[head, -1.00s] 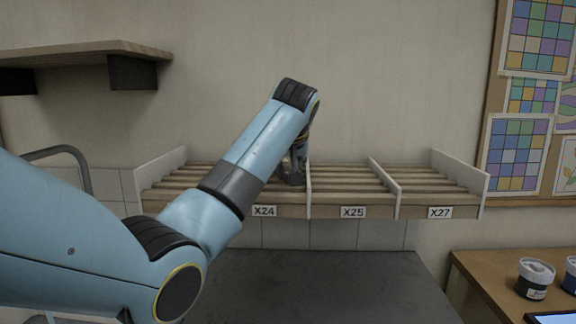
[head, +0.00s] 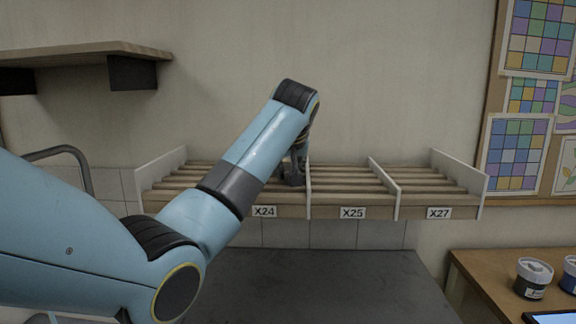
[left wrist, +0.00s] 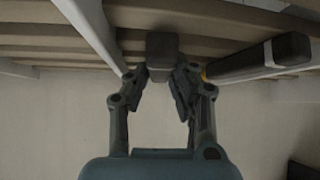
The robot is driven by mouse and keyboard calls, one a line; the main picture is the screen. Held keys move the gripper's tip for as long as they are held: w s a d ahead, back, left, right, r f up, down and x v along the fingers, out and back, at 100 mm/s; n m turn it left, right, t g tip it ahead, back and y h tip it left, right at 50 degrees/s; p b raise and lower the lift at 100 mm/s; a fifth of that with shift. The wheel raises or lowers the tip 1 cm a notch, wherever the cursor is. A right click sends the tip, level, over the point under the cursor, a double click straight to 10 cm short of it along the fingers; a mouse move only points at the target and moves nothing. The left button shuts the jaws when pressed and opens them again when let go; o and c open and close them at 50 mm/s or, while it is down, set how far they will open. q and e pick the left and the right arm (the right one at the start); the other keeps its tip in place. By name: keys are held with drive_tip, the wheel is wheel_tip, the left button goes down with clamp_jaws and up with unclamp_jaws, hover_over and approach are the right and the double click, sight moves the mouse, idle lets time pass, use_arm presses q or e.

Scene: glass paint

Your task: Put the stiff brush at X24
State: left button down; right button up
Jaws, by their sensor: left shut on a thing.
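My left gripper (head: 295,178) reaches down over the slatted shelf, at the right side of the X24 bay close to the divider between X24 and X25. The X24 label (head: 264,211) shows on the shelf's front edge. In the left wrist view, the left gripper's fingers (left wrist: 163,82) are shut on a grey block-like piece (left wrist: 162,52), which I take to be the stiff brush. Its bristles are not visible, and it is at or close against the slats. The forearm hides part of the X24 bay. My right gripper is not in view.
A dark bar-like item (left wrist: 262,60) with a pale side lies by the slats in the left wrist view. White dividers (head: 384,175) separate the bays. Bays X25 (head: 353,212) and X27 (head: 438,212) look empty. Paint jars (head: 533,280) stand on the right table.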

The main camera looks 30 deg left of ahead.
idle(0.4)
use_arm(q)
drive_tip(key=c, duration=1.1)
unclamp_jaws()
drive_tip(key=shift+o, duration=0.4)
drive_tip(key=o, duration=0.6)
drive_tip(key=shift+a, duration=0.1)
drive_tip(key=shift+r, duration=0.1)
